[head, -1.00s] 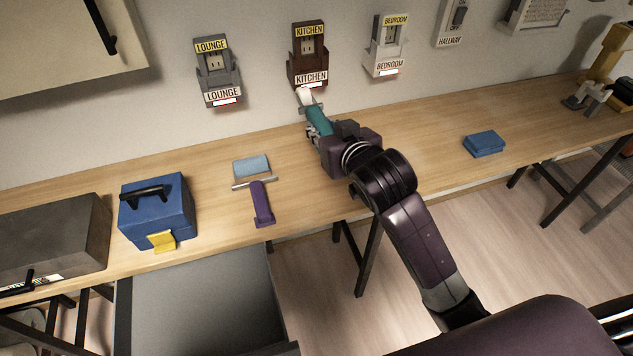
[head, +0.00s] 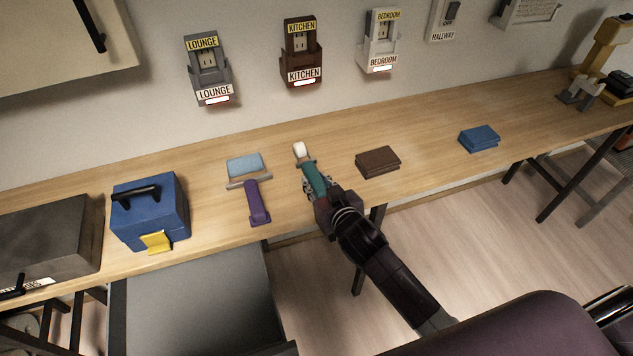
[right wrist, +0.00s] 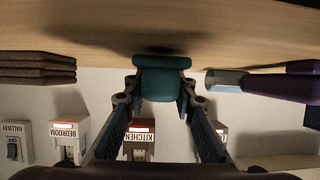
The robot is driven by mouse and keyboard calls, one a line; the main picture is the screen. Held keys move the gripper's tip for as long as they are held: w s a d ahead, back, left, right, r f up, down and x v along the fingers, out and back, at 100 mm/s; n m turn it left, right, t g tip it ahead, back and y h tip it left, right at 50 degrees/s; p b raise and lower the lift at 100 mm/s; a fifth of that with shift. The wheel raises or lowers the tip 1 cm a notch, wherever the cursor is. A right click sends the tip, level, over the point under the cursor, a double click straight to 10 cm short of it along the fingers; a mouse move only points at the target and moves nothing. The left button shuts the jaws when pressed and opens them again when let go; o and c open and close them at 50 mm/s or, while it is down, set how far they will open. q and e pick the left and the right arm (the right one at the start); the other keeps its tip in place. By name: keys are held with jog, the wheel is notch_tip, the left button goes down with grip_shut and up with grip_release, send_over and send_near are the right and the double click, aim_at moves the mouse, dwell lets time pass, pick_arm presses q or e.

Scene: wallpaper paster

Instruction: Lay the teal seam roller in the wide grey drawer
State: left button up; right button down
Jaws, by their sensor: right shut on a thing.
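The teal seam roller (head: 314,180) has a teal handle and a white roller head that points toward the wall. My right gripper (head: 315,190) is shut on its handle and holds it over the front half of the table. In the right wrist view the teal handle (right wrist: 163,80) sits between the two fingers (right wrist: 160,98), with a shadow on the wood beside it. Whether the roller touches the table is hard to tell. The wide grey drawer (head: 200,310) is pulled open below the table's front edge at lower left, and its visible floor looks empty. My left gripper is not in view.
A blue box (head: 150,212) with a yellow latch stands above the drawer's left side. A blue block (head: 479,138) lies further right on the table.

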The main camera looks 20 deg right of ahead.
jog(key=shift+f, duration=0.15)
jog(key=shift+f, duration=0.15)
jog(key=c, duration=1.6)
grip_release()
jog(key=shift+f+b, duration=0.1)
jog(key=shift+b, duration=0.45)
jog(key=v, duration=0.7)
jog(key=shift+s+d+f, duration=0.1)
jog(key=shift+s+d, duration=0.3)
jog(key=shift+s, duration=0.1)
